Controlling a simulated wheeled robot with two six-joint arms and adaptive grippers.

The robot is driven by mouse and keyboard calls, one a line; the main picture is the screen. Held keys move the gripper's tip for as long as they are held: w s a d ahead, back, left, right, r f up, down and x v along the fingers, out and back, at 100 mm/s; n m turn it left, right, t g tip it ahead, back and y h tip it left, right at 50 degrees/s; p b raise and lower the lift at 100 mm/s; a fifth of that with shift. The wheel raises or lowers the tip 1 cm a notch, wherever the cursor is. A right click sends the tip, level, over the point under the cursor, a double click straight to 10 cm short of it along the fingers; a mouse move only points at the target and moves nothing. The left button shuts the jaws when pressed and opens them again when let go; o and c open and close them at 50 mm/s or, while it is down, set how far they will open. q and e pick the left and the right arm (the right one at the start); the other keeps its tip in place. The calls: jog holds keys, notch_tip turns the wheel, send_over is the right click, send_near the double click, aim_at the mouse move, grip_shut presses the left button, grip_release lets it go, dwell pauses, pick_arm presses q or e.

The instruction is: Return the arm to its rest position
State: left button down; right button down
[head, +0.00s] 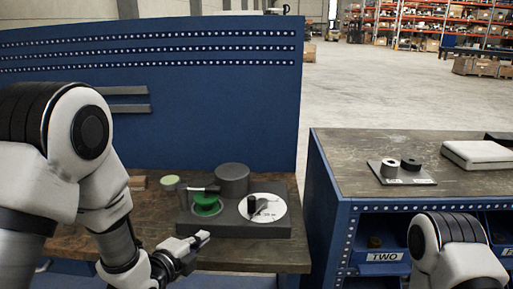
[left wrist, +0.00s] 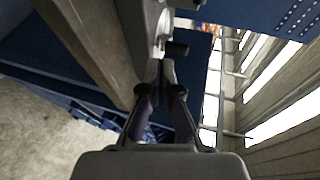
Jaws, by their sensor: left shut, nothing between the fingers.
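The grey device (head: 240,226) stands on the left wooden bench. It carries a tall dark grey cylinder (head: 232,181), a green disc (head: 206,204) and a white dial (head: 268,212) with an upright black knob (head: 253,205). A short dark arm (head: 199,188) reaches left from the cylinder, over the green disc. My left gripper (head: 202,239) is shut and empty, just in front of the device's lower left side, apart from the knob. Its closed fingers also show in the left wrist view (left wrist: 162,78), near a grey part with a black peg. My right gripper is out of view.
A pale green round piece (head: 169,181) lies on the bench left of the device. A blue pegboard panel (head: 150,50) stands behind. A second bench (head: 350,165) at right holds a plate with two rings and a pale box (head: 478,154). A gap separates the benches.

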pick_arm(q)
jog(key=s+a+f+n+g+y, duration=0.1)
jog(key=s+f+n+g, duration=0.15)
jog(key=s+f, duration=0.45)
jog(key=s+a+f+n+g+y, duration=0.1)
jog(key=s+a+f+n+g, duration=0.2)
jog(key=f, duration=0.7)
jog(key=s+f+n+g+y, duration=0.1)
jog(key=s+f+g, duration=0.1)
jog(key=s+f, duration=0.55)
jog(key=s+a+f+n+g, duration=0.1)
jog(key=s+f+n+g, duration=0.2)
jog(key=s+n, duration=0.4)
jog(key=s+a+f+n+g+y, duration=0.1)
jog(key=s+a+f+n+g, duration=0.1)
jog(key=s+n, duration=0.5)
jog(key=shift+s+f+n+g+y, duration=0.15)
jog(key=shift+f+n+g+y, duration=0.15)
jog(key=shift+f+n+g, duration=0.35)
jog(key=shift+a+r, duration=0.1)
